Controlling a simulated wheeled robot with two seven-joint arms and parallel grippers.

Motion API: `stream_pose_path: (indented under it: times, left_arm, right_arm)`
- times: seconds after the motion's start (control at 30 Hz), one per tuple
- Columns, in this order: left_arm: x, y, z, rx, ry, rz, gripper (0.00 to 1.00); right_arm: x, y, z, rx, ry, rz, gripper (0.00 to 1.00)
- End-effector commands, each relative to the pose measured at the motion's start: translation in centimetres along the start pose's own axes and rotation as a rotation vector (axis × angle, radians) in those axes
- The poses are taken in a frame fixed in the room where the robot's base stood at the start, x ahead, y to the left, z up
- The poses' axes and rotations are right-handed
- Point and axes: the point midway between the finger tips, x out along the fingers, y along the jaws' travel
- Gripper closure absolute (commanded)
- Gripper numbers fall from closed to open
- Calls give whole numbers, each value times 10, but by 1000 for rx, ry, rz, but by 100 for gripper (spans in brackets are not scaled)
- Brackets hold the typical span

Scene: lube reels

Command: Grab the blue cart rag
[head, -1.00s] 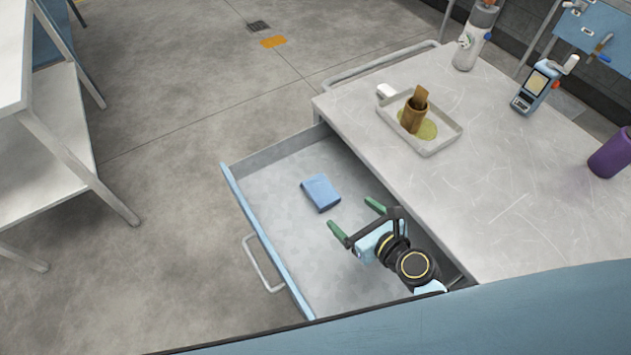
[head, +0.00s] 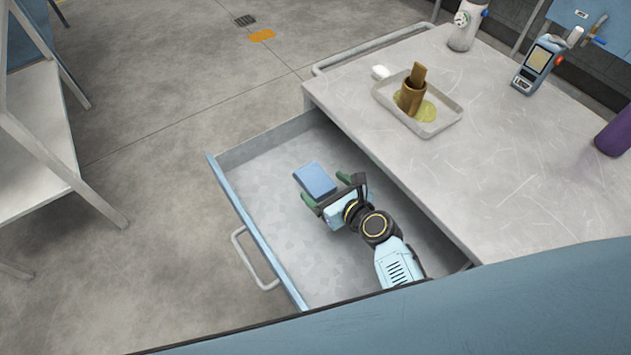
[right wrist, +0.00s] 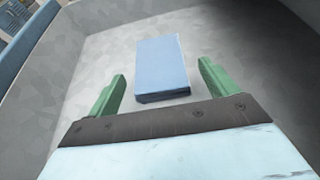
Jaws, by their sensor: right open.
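The blue cart rag (head: 315,180) is a folded blue block lying on the floor of the open drawer (head: 290,240). In the right wrist view the rag (right wrist: 161,66) lies ahead of my right gripper, roughly in line with the space between its fingers. My right gripper (head: 325,188) is open and empty, with green fingertips close to the near end of the rag. In the right wrist view the green fingers (right wrist: 158,88) stand apart on either side of the rag's near end. My left gripper is not in view.
The drawer's blue front (head: 255,228) and side walls surround the rag. The cart top (head: 480,180) overhangs on the right, bearing a tray (head: 436,126) with a brown cup, and a handheld meter (head: 538,64). A white shelf (head: 40,150) stands at left.

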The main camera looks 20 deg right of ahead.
Motion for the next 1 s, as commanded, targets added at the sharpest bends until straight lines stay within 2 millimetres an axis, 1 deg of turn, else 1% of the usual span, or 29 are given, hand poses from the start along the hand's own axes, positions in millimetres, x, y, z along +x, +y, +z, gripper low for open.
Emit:
stream_pose_path:
  times: [0.03,0.1,0.2,0.27,0.37,0.57,0.9,0.93,1.0]
  left_arm:
    - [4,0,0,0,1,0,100]
    - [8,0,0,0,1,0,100]
    - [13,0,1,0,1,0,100]
    - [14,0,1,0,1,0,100]
    - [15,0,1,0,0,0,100]
    - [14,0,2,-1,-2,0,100]
    - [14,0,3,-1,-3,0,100]
    - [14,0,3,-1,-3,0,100]
    - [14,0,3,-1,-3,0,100]
  right_arm:
    - [9,0,0,-3,-2,1,15]
    - [21,0,-1,-3,-2,0,15]
    - [35,0,-2,-1,-2,0,15]
    - [41,0,-2,-2,-1,0,15]
    - [45,0,-1,-2,0,-1,15]
    - [45,0,0,-2,0,-1,15]
    - [45,0,0,-1,0,-1,59]
    - [45,0,0,-1,0,-1,62]
    - [45,0,0,-1,-1,-1,63]
